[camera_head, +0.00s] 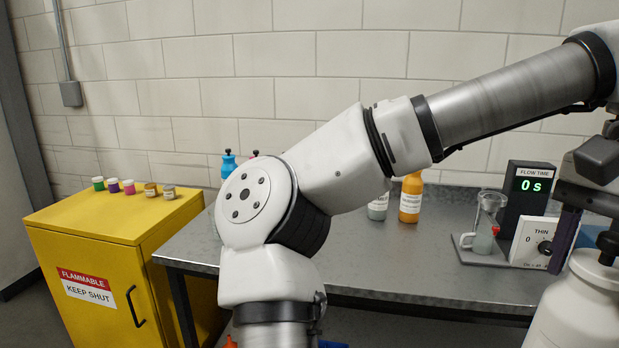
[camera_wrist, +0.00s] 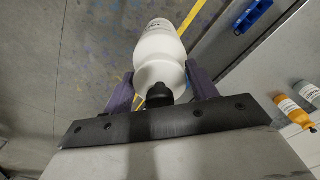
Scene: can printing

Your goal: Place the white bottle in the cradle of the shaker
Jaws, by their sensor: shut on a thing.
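The white bottle (camera_wrist: 160,55) has a black cap (camera_wrist: 159,95) and hangs between the two purple fingers of my gripper (camera_wrist: 160,85) in the wrist view. The cap end is toward my wrist and the body points away. In the head view the white bottle (camera_head: 578,308) is at the lower right corner, partly cut off, in front of the bench. My gripper (camera_head: 590,238) is above it, shut on its upper part. I cannot make out the shaker or its cradle in either view.
A metal bench (camera_head: 440,275) carries a beaker (camera_head: 488,222), a flow time display (camera_head: 528,190), a thinner dial box (camera_head: 535,243), an orange bottle (camera_head: 411,198) and several others. A yellow cabinet (camera_head: 110,260) with small jars stands left. A blue object (camera_wrist: 254,16) shows in the wrist view.

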